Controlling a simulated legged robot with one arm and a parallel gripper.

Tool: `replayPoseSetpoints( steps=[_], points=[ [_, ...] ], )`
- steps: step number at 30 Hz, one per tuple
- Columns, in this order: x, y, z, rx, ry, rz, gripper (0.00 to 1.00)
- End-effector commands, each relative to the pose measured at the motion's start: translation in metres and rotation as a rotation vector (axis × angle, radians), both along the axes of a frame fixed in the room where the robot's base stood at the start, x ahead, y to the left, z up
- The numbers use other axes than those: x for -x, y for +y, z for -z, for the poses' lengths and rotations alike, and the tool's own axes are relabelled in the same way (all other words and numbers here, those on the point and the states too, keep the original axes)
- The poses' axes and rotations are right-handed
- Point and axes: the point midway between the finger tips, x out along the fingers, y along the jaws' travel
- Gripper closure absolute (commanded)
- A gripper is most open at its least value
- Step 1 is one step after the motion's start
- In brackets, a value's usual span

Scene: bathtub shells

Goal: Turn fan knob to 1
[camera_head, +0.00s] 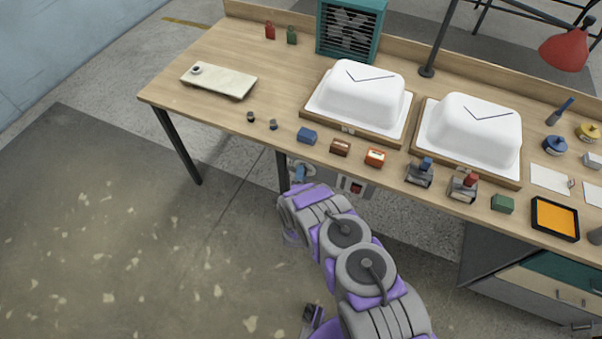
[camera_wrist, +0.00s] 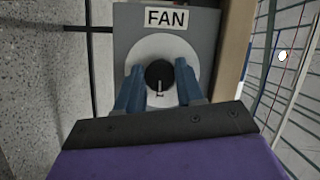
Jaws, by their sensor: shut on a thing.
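The fan knob (camera_wrist: 159,74) is black and round with a light pointer line that points down in the wrist view. It sits on a pale round dial (camera_wrist: 150,50) on a grey panel (camera_wrist: 205,20) labelled FAN. My gripper (camera_wrist: 158,80) has its two blue fingers on either side of the knob, shut on it. In the head view my gripper (camera_head: 301,172) is at the table's front edge, and the knob cannot be made out there.
The wooden table (camera_head: 240,125) holds two white tub shells (camera_head: 361,97) (camera_head: 472,133), a teal fan (camera_head: 350,28), sanding blocks and a red lamp (camera_head: 566,48). A grey box with a red switch (camera_head: 354,186) hangs right of my gripper. The floor at left is clear.

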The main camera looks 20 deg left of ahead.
Motion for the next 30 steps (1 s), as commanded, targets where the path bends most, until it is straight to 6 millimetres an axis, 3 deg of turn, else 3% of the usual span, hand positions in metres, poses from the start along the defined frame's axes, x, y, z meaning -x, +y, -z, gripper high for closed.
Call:
replayPoseSetpoints(
  steps=[17,18,25,30],
  points=[
    [0.0023,-0.0028,0.0058,-0.02,0.009,0.002,0.93],
    [0.0023,-0.0028,0.0058,-0.02,0.009,0.002,0.6],
    [0.0016,-0.0021,0.0032,-0.023,0.003,0.001,0.38],
    [0.0011,-0.0017,0.0018,-0.025,0.001,0.001,0.37]
  ],
)
